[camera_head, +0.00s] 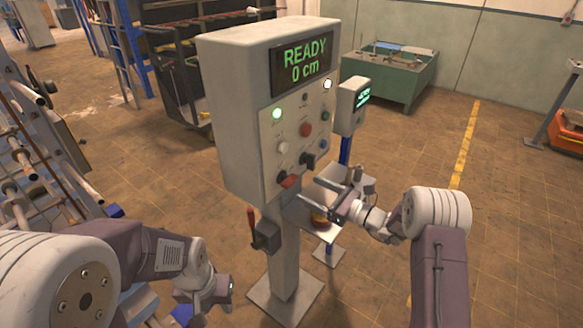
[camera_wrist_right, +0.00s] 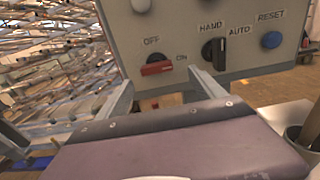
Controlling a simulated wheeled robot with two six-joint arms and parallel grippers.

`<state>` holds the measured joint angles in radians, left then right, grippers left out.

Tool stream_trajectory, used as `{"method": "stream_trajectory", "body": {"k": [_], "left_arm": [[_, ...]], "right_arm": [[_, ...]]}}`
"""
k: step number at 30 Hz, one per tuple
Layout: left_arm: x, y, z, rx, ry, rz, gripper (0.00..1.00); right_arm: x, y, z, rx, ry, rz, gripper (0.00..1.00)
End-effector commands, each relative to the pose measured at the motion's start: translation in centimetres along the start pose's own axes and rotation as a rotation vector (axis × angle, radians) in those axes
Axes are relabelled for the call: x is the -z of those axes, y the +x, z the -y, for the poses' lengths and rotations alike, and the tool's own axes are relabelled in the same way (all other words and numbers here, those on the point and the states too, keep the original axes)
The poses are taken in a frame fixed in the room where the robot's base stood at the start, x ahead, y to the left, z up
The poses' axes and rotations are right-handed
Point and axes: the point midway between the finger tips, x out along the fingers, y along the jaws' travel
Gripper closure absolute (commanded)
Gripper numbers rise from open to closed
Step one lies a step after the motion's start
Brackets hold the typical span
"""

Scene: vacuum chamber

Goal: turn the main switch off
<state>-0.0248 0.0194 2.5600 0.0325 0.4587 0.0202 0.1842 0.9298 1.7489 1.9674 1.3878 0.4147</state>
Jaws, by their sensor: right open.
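The grey control cabinet (camera_head: 240,110) stands on a post, its display reading "READY 0 cm". A red rotary switch (camera_head: 289,181) sits low on its panel. In the right wrist view the switch (camera_wrist_right: 157,68) has its red handle lying nearly level, between the labels OFF at upper left and ON at right. My right gripper (camera_head: 308,195) is open and empty, just in front of the switch. In the wrist view its fingers (camera_wrist_right: 165,82) lie either side of the switch, apparently not touching it. My left gripper (camera_head: 215,292) hangs low at the left, its fingers unclear.
A HAND/AUTO selector (camera_wrist_right: 213,51) and blue RESET button (camera_wrist_right: 271,39) sit right of the switch. A grey box (camera_head: 265,237) with a red lever (camera_head: 251,226) is on the post. A small shelf (camera_head: 305,215) lies below my right gripper. Open floor lies at right.

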Motion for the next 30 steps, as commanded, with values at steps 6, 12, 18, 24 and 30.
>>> {"method": "stream_trajectory", "body": {"k": [6,12,18,24,30], "left_arm": [[0.0,-0.4,0.0,0.0,0.0,0.0,0.64],[0.2,-1.6,0.0,0.0,0.0,0.0,0.64],[0.3,-2.7,-0.1,0.0,0.0,0.0,0.64],[0.3,-2.9,-0.1,0.0,0.0,0.0,0.64],[0.3,-2.9,-0.1,0.0,0.0,0.0,0.64]], "right_arm": [[0.3,-0.3,0.4,0.01,0.011,-0.006,0.22],[0.0,3.1,0.3,0.006,0.008,-0.007,0.22],[0.1,7.0,0.3,0.007,0.01,-0.007,0.22],[0.3,8.6,0.4,0.009,0.01,-0.007,0.22],[0.3,8.6,0.4,0.01,0.01,-0.007,0.22]]}}
